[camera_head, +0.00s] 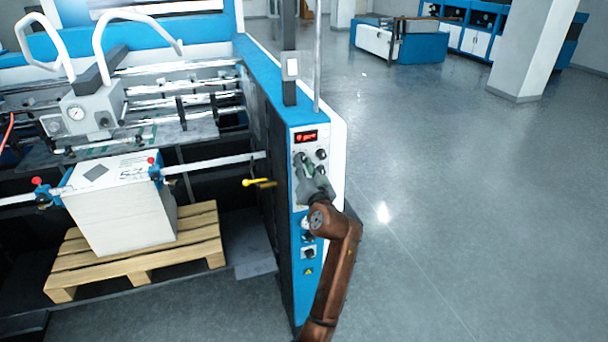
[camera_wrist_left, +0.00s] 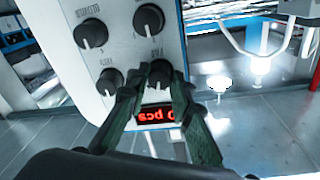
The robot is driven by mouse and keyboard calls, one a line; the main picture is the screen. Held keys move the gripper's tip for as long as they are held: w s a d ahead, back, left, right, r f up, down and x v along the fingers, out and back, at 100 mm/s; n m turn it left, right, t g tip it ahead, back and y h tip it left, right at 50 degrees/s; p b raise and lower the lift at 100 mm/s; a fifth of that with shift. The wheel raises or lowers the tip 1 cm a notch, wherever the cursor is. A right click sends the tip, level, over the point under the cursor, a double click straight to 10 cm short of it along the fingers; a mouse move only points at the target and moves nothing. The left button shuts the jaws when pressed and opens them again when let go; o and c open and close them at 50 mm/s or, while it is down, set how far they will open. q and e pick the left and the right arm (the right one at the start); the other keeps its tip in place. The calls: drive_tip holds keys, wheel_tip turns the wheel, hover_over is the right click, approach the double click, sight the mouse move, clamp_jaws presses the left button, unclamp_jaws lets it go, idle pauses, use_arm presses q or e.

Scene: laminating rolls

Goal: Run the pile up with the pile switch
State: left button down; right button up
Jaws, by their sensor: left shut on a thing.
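The pile is a tall white stack of sheets (camera_head: 122,215) standing on a wooden pallet (camera_head: 190,250) in the head view, low at the left. The pile switch appears to be a black rotary knob (camera_wrist_left: 160,72) on the white control panel (camera_wrist_left: 112,55), though its small upside-down label is blurred. My left gripper (camera_head: 311,176) is at the panel on the machine's blue end post. In the left wrist view my left gripper's two dark fingers (camera_wrist_left: 158,90) are shut on this knob, one on each side. My right gripper is not in view.
Other black knobs (camera_wrist_left: 148,20) sit close around the held one. A red-lit display (camera_head: 306,136) is above the knobs in the head view. A yellow-handled lever (camera_head: 256,182) sticks out left of the post. The grey floor (camera_head: 440,190) to the right is clear.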

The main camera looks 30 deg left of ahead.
use_arm(q)
drive_tip(key=shift+f+n+b, duration=0.15)
drive_tip(key=shift+n+b, duration=1.65)
drive_tip(key=shift+b, duration=0.25)
drive_tip(key=c, duration=1.7)
unclamp_jaws()
drive_tip(key=shift+s+d, duration=0.1)
drive_tip(key=shift+d, duration=0.1)
drive_tip(key=v, duration=0.7)
